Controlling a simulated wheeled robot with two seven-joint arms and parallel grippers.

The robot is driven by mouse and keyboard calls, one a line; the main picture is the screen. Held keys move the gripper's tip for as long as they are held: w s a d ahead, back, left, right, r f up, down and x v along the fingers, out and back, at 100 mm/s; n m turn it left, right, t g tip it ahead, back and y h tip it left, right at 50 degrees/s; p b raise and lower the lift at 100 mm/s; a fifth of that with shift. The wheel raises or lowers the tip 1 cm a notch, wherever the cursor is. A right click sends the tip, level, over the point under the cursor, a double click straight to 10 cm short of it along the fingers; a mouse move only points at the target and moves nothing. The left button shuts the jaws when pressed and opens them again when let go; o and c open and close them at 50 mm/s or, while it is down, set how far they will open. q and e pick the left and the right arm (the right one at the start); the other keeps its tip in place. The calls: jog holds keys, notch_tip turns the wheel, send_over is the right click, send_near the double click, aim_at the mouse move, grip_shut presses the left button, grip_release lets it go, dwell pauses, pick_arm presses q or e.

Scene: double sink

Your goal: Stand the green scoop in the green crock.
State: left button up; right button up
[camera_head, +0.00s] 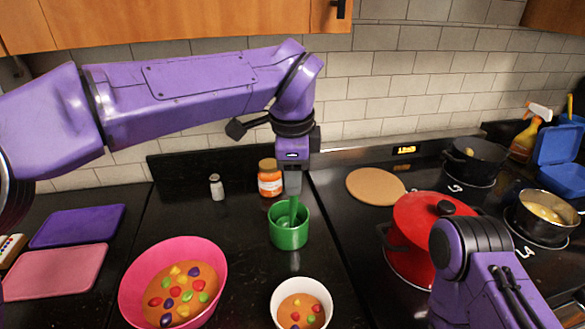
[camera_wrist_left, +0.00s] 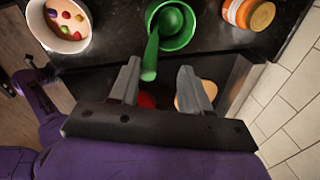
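The green crock (camera_head: 289,236) stands upright on the dark counter; it also shows at the top of the left wrist view (camera_wrist_left: 182,38). The green scoop (camera_head: 293,207) is in the crock, bowl end down. Its handle (camera_wrist_left: 151,55) leans out over the rim toward my left gripper. My left gripper (camera_head: 292,188) is right above the crock, pointing down. In the left wrist view its two fingers (camera_wrist_left: 160,84) are apart, with the handle's end near one finger and a clear gap to the other. My right gripper is out of view; only its purple arm shows at lower right.
A pink bowl (camera_head: 127,290) and a white bowl (camera_head: 326,292) stand in front of the crock. An orange-labelled jar (camera_head: 269,180) and a shaker (camera_head: 217,187) stand behind it. A red pot (camera_head: 408,262) and a round cork mat (camera_head: 375,186) are to the right.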

pick_arm(q)
jog(key=v, duration=1)
jog(key=shift+r, duration=0.25)
jog(key=shift+f, duration=0.1)
jog(key=x, duration=0.7)
jog(key=shift+f, duration=0.25)
